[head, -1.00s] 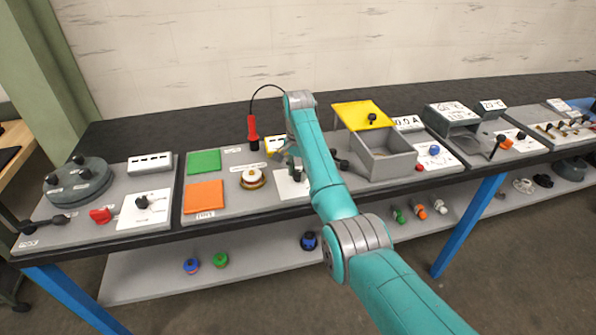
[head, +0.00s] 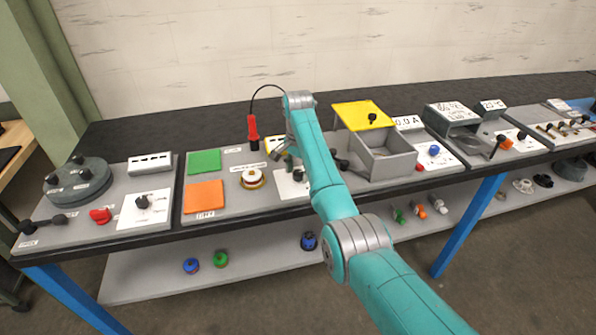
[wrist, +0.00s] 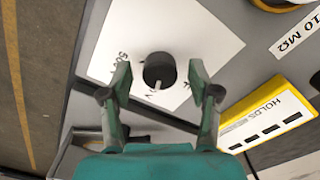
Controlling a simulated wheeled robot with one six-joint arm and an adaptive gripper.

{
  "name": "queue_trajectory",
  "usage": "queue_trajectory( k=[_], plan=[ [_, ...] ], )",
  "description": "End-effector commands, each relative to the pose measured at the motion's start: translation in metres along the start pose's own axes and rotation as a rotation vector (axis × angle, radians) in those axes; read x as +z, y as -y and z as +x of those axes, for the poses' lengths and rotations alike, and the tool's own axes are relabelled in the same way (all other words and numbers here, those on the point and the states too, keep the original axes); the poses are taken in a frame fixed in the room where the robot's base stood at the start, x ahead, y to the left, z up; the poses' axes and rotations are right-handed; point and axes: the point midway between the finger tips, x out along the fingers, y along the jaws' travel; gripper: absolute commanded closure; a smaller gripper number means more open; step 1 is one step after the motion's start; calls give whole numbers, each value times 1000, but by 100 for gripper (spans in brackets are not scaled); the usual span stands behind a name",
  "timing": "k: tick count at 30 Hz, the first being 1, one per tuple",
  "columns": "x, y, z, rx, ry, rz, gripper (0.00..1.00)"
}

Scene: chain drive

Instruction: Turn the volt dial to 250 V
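The volt dial is a dark round knob (wrist: 159,72) with a pale pointer mark, on a white plate (wrist: 200,35) in the wrist view. The mark points toward the bottom of that view. A label starting with "50" shows at the plate's left; the other lettering is partly hidden or too small to read. My gripper (wrist: 160,80) is open, one finger on each side of the knob, with visible gaps between fingers and knob. In the head view the dial's white plate (head: 287,190) shows below my gripper, which partly hides the dial.
A yellow box labelled "HOLDS" (wrist: 268,115) lies right of my gripper in the wrist view. In the head view a red-handled probe (head: 253,133) stands behind, a brass-ringed button (head: 252,179) sits left, and a grey open box (head: 385,160) stands right.

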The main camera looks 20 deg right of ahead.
Motion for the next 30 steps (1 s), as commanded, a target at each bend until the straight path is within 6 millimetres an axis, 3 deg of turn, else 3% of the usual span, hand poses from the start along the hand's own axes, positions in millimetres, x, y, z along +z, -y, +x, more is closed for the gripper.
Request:
queue_trajectory(
  k=[8,21,30],
  plan=[
    [0,0,-6,-2,-2,0,39],
    [0,1,-67,-2,-1,0,39],
    [0,0,-75,1,0,0,39]
  ],
)
